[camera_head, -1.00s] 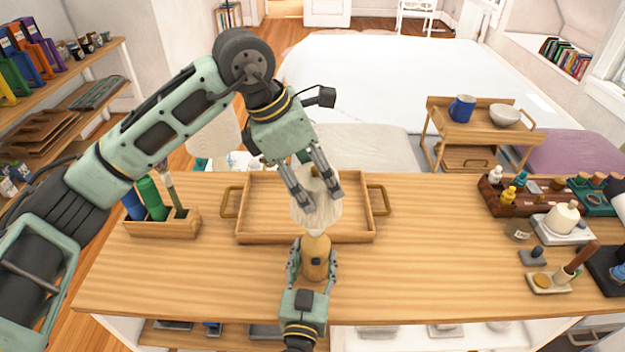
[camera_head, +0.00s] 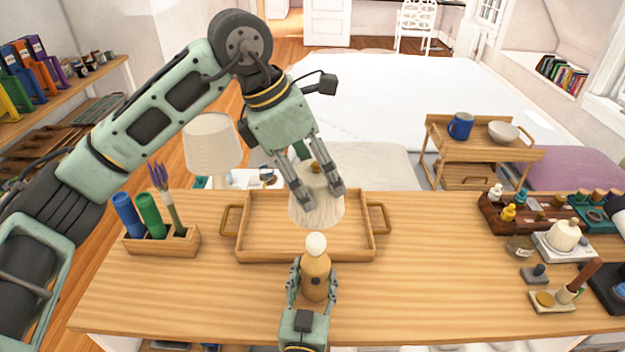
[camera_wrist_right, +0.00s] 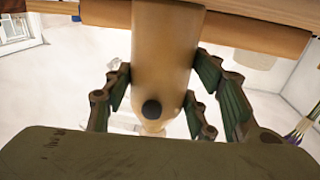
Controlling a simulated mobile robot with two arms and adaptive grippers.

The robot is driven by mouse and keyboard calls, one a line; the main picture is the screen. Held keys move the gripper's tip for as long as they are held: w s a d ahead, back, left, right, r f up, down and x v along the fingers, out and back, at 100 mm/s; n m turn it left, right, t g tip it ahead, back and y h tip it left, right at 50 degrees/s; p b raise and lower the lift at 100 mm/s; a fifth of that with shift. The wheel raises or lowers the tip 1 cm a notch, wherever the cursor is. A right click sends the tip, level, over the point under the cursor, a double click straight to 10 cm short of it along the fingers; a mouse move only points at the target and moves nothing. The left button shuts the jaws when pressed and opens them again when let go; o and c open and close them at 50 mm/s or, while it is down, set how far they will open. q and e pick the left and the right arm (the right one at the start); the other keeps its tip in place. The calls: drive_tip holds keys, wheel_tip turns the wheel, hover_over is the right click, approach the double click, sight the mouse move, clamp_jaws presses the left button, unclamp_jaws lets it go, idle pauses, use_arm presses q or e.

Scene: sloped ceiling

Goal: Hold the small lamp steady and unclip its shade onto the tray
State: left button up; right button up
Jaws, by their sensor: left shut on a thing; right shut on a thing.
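The small lamp's wooden base (camera_head: 315,277) stands at the front of the table with a bare white bulb (camera_head: 316,244) on top. My right gripper (camera_head: 313,283) is shut on the base, one finger on each side; the right wrist view also shows the base (camera_wrist_right: 165,60) between the fingers. The pale lampshade (camera_head: 316,209) is off the base, above and behind the bulb. My left gripper (camera_head: 319,199) is shut on the shade and holds it over the wooden tray (camera_head: 262,254). The shade hides part of the tray's middle.
A wooden holder (camera_head: 162,242) with blue and green cylinders and a lavender sprig stands left of the tray. Bottles in a dark rack (camera_head: 500,222) and small items crowd the table's right end. The table right of the tray (camera_head: 435,260) is clear.

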idle(0.4)
drive_tip(key=o, duration=1.6)
drive_tip(key=shift+c, duration=0.2)
drive_tip(key=s+a, duration=0.1)
drive_tip(key=s, duration=1.1)
drive_tip(key=shift+a, duration=0.35)
